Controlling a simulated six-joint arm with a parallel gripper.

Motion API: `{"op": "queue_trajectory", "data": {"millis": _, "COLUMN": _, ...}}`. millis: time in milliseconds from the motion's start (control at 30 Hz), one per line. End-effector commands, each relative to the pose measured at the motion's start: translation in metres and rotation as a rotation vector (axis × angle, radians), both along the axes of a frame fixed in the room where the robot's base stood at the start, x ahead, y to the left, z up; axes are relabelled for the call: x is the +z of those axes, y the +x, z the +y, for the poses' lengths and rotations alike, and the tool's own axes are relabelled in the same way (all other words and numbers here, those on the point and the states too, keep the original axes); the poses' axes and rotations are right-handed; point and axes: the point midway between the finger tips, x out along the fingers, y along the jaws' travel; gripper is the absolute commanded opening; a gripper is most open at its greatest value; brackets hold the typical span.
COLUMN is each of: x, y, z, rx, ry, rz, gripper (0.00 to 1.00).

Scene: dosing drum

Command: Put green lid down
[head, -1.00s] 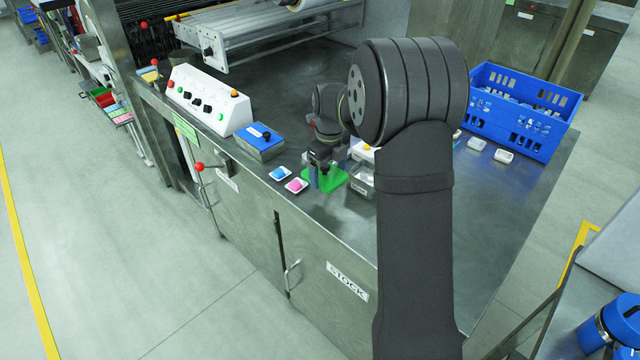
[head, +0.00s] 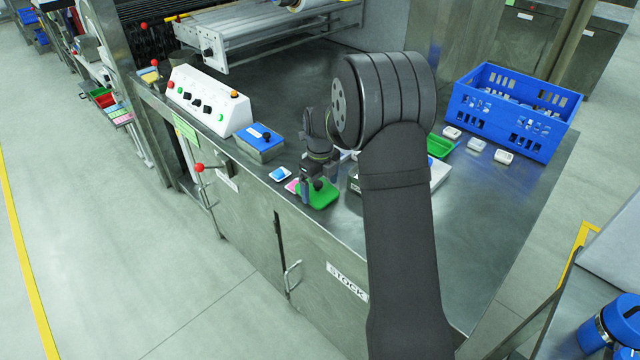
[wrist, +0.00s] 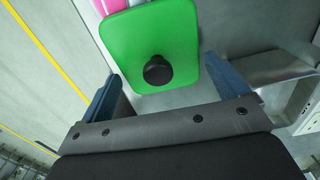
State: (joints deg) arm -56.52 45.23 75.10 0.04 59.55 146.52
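The green lid (head: 322,197) is a flat rounded plate with a black knob, near the front edge of the steel table. It also shows in the wrist view (wrist: 184,38). My gripper (head: 314,190) is just over it. In the wrist view my gripper's blue fingers (wrist: 162,76) are spread wide, and the black knob (wrist: 157,70) appears between their tips with clear gaps on both sides. The lid overlaps part of the pink tray (wrist: 112,6) in that view; I cannot tell whether they touch.
A blue tray (head: 279,174) and a blue-lidded box (head: 260,138) stand to the left. A green container (head: 439,146) is behind my arm at the right. Small white items (head: 476,144) and a blue crate (head: 515,110) are farther right. The table's front edge is close to the lid.

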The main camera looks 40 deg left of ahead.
Motion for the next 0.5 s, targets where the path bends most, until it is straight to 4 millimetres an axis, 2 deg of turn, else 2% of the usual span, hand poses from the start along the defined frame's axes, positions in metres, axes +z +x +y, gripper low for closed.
{"op": "queue_trajectory", "data": {"millis": 300, "x": 0.004, "y": 0.0, "z": 0.0, "rx": 0.0, "ry": 0.001, "rz": 0.0, "gripper": 1.0}}
{"op": "queue_trajectory", "data": {"millis": 367, "x": 0.009, "y": 0.0, "z": 0.0, "rx": 0.0, "ry": 0.001, "rz": -0.001, "gripper": 1.0}}
{"op": "queue_trajectory", "data": {"millis": 500, "x": 0.033, "y": 0.001, "z": 0.001, "rx": 0.0, "ry": 0.004, "rz": -0.003, "gripper": 1.0}}
